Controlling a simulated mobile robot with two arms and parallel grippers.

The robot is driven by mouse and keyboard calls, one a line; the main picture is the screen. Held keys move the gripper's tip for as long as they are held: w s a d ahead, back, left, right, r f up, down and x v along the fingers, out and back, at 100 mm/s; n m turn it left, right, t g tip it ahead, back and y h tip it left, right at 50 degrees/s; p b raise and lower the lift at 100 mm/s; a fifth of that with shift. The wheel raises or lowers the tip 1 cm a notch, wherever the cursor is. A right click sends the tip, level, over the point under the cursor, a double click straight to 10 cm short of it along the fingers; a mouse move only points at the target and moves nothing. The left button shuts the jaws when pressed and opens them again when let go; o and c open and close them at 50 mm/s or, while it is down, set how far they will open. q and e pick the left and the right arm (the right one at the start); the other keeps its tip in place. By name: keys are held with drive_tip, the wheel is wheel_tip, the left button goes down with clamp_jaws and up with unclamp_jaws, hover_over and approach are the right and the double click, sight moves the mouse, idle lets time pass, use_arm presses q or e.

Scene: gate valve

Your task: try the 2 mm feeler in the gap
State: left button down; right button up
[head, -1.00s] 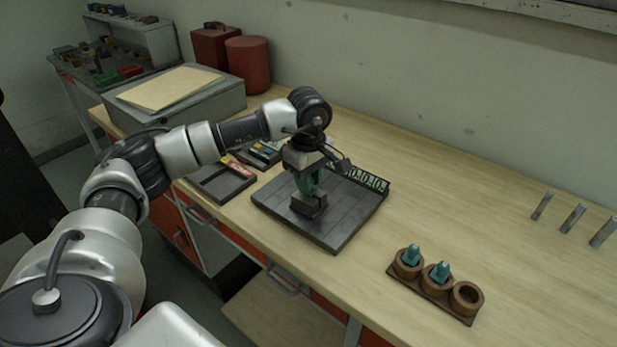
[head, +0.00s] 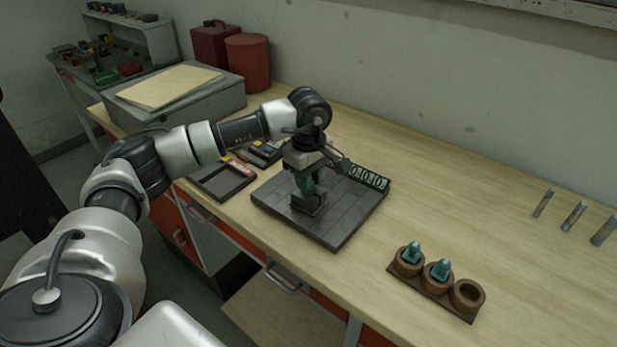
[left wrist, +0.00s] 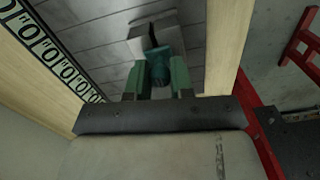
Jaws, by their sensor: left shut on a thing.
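A dark block (head: 308,206) stands on the dark square plate (head: 340,235) on the bench; it shows grey in the left wrist view (left wrist: 138,46). My left gripper (head: 311,186) is directly above the block, pointing down. In the left wrist view its green fingers (left wrist: 158,80) are shut on a teal-handled feeler (left wrist: 158,68). A thin black strip runs from the handle over the block; I cannot tell whether it is in the gap. Two more teal-handled pieces (head: 411,253) (head: 440,269) stand in a wooden three-cup holder (head: 431,285). Its right cup is empty. My right gripper is not in view.
A row of number tags (head: 368,177) lines the plate's back edge. Dark trays (head: 222,183) lie to its left. The bench right of the plate is mostly clear.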

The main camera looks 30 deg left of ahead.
use_arm(q)
drive_tip(key=shift+r, duration=0.25)
idle(0.3)
drive_tip(key=shift+r+p, duration=1.1)
drive_tip(key=shift+r, duration=0.55)
drive_tip(key=shift+r, duration=0.2)
drive_tip(key=shift+r+p, duration=1.6)
drive_tip(key=shift+r, duration=0.9)
